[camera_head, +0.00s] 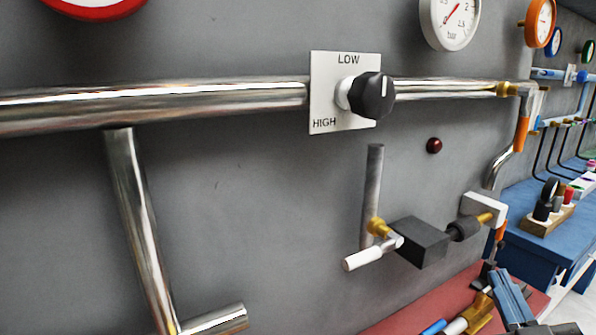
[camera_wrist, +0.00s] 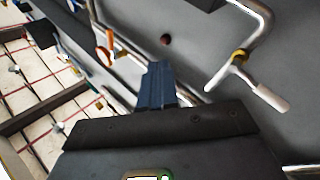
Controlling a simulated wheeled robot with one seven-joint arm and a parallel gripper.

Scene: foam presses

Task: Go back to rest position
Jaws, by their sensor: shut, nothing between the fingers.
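My gripper (camera_wrist: 158,70) shows in the wrist view as dark blue fingers pressed together, with nothing between them. In the head view my gripper (camera_head: 498,276) is low at the right edge of the panel, below the valve block, and its lower part is cut off by the frame. It appears apart from the black knob (camera_head: 371,96) on the LOW/HIGH plate and from the white-handled valve (camera_head: 366,256). The white handle (camera_wrist: 262,92) also shows at the right of the wrist view.
Pipes run along the grey wall (camera_head: 240,200), with gauges (camera_head: 450,18) above. A dark red button (camera_head: 434,145) is on the wall. A dark block (camera_head: 420,242) juts out above a red surface (camera_head: 420,308). A blue bench (camera_head: 530,210) stands at right. Tiled floor (camera_wrist: 40,105) shows at left.

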